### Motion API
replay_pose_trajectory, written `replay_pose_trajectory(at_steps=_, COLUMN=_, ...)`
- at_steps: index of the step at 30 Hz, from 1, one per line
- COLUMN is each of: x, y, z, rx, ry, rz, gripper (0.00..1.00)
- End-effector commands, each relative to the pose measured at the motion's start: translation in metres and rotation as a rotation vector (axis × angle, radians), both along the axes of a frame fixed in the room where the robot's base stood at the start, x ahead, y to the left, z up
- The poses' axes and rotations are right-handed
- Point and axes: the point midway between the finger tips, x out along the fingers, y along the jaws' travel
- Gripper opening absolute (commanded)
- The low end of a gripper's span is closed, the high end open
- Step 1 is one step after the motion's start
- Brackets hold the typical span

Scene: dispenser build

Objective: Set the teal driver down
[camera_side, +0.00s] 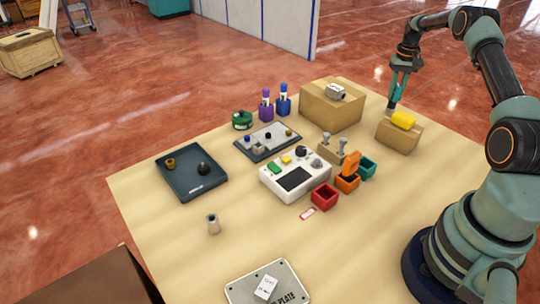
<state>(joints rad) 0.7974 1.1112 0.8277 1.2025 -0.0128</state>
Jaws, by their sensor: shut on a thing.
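The teal driver (396,86) hangs upright from my gripper (404,68) at the back right of the table. My gripper is shut on its upper part. The driver's dark shaft points down, and its tip is beside the back left of the small cardboard box (398,138). I cannot tell whether the tip touches the table.
A yellow object (403,120) lies on the small box. A larger cardboard box (331,106) stands to its left. Red (324,198), orange (347,184) and teal (368,167) bins sit by the white panel device (295,177).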

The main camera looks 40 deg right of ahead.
Motion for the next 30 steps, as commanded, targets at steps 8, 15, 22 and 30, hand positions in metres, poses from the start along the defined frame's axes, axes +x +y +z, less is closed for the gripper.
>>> replay_pose_trajectory(at_steps=8, x=0.000, y=0.000, z=0.000, rx=-0.001, ry=-0.001, rz=0.000, gripper=0.00)
replay_pose_trajectory(at_steps=15, x=0.000, y=0.000, z=-0.003, rx=-0.001, ry=-0.001, rz=0.000, gripper=0.00)
replay_pose_trajectory(at_steps=22, x=0.000, y=0.000, z=-0.008, rx=-0.001, ry=-0.001, rz=0.000, gripper=0.00)
replay_pose_trajectory(at_steps=30, x=0.000, y=0.000, z=-0.012, rx=-0.001, ry=-0.001, rz=0.000, gripper=0.31)
